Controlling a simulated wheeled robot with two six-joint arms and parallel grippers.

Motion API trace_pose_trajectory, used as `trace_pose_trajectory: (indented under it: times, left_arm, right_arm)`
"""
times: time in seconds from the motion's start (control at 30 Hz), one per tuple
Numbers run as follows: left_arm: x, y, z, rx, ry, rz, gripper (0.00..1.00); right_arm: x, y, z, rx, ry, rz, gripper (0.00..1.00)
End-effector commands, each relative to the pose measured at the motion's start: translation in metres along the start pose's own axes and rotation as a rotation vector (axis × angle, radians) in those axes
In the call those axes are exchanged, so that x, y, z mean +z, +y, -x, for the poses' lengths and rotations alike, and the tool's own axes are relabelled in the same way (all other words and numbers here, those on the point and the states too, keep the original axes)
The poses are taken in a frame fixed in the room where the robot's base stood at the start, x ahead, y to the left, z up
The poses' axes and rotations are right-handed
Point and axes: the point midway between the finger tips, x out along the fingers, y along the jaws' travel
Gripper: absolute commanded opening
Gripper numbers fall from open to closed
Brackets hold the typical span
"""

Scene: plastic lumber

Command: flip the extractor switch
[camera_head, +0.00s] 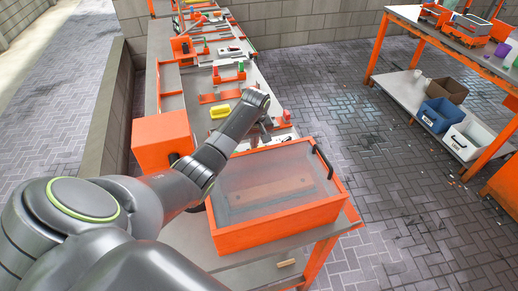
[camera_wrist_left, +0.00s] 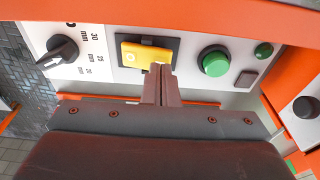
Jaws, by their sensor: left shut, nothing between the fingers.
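In the left wrist view, a grey control panel (camera_wrist_left: 94,72) carries a yellow switch piece (camera_wrist_left: 140,54) with a small symbol, set in a black frame (camera_wrist_left: 176,46). I cannot read any label naming it as the extractor switch. My left gripper (camera_wrist_left: 162,72) is shut and empty. Its fingertips overlap the lower right edge of the yellow piece; I cannot tell if they touch it. In the head view my left gripper (camera_head: 267,130) is just beyond the clear-lidded orange box, largely hidden by its wrist. The switch is not visible there. My right gripper is not in view.
A black rotary knob (camera_wrist_left: 63,50) is left of the switch; a green button (camera_wrist_left: 214,61) and a dark square (camera_wrist_left: 246,79) are to its right. The clear-lidded orange box (camera_head: 283,236) stands on the near bench. Bins (camera_head: 438,115) sit on a shelf at right.

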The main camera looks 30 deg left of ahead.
Motion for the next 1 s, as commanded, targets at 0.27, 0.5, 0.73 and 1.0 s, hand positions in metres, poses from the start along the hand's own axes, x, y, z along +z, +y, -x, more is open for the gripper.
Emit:
trace_pose_trajectory:
  times: [0.27, 0.5, 0.73, 1.0]
  left_arm:
    - [0.001, 0.0, -0.005, 0.0, 0.0, 0.0, 0.0]
    - [0.001, 0.0, -0.008, 0.001, 0.0, 0.0, 0.0]
    - [0.002, 0.0, -0.012, 0.001, 0.0, 0.0, 0.0]
    - [0.001, 0.0, -0.002, 0.0, 0.0, 0.0, 0.0]
  right_arm:
    - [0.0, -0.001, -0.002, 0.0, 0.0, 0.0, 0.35]
    - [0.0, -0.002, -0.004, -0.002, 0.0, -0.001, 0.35]
    - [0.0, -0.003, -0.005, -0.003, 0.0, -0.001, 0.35]
    - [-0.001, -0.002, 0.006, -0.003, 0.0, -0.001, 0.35]
